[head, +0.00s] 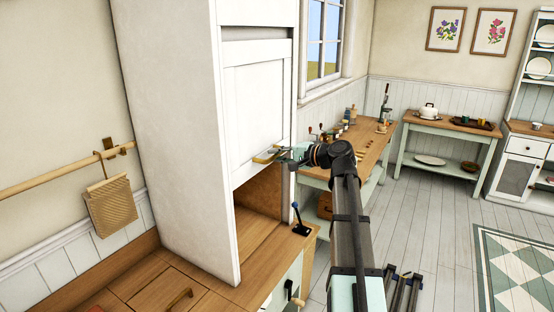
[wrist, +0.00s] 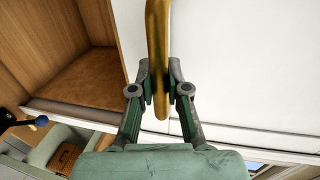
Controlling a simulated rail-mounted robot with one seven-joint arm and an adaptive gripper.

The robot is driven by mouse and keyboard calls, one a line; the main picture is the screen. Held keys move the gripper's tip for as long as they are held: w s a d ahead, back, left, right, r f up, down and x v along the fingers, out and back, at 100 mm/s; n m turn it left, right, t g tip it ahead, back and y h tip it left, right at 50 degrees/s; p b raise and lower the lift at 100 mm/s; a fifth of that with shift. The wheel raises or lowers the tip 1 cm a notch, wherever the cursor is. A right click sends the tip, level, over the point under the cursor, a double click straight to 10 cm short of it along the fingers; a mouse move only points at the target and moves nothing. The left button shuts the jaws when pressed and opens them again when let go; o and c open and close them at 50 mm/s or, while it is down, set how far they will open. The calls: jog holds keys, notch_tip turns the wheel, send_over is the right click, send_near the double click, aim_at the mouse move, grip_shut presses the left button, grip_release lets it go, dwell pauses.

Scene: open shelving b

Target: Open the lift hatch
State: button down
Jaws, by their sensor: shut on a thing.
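The lift hatch (head: 258,105) is a white panelled door in the front of a tall white cabinet. Its lower edge stands above the counter, so the hatch is partly raised and a wood-lined opening (head: 258,212) shows beneath it. My gripper (head: 276,154) is at the lower part of the hatch, shut on its brass handle (head: 262,160). In the wrist view the brass handle (wrist: 157,35) runs between both fingers of my gripper (wrist: 159,78). The white hatch face (wrist: 240,60) lies behind the fingers, and the wooden interior (wrist: 85,85) shows at left.
A lever with a blue knob (head: 296,206) stands on the counter right of the opening. The wooden counter (head: 150,266) runs along the front left. A cluttered workbench (head: 372,145) stands beyond my arm. The grey floor (head: 430,215) at right is largely clear.

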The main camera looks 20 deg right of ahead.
jog(key=c, duration=1.1)
grip_release()
jog(key=shift+c, duration=0.2)
jog(key=shift+s, duration=0.1)
jog(key=v, duration=1.1)
jog(key=shift+s+d+r, duration=0.15)
jog(key=shift+s+d, duration=0.15)
